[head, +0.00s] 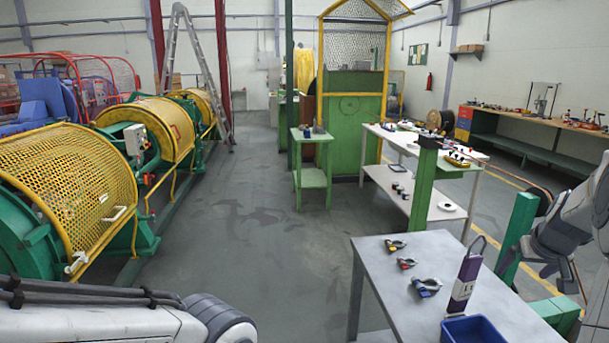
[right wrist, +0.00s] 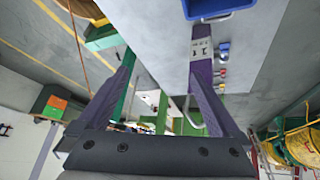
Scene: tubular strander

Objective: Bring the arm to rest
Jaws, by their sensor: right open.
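My right arm comes in from the right edge in the head view, and its gripper (head: 560,272) hangs in the air to the right of the grey table (head: 375,285). In the right wrist view its two fingers (right wrist: 161,65) are spread apart with nothing held between them. Of my left arm only a pale link with a dark joint shows at the lower left of the head view. Its gripper is out of frame.
On the table are several small black-handled tools (head: 425,287), a purple-and-white tagged item (head: 466,278) and a blue bin (head: 473,331). A green post (head: 516,240) stands near the right gripper. Yellow-guarded machinery (head: 75,185) lines the left. The middle floor is clear.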

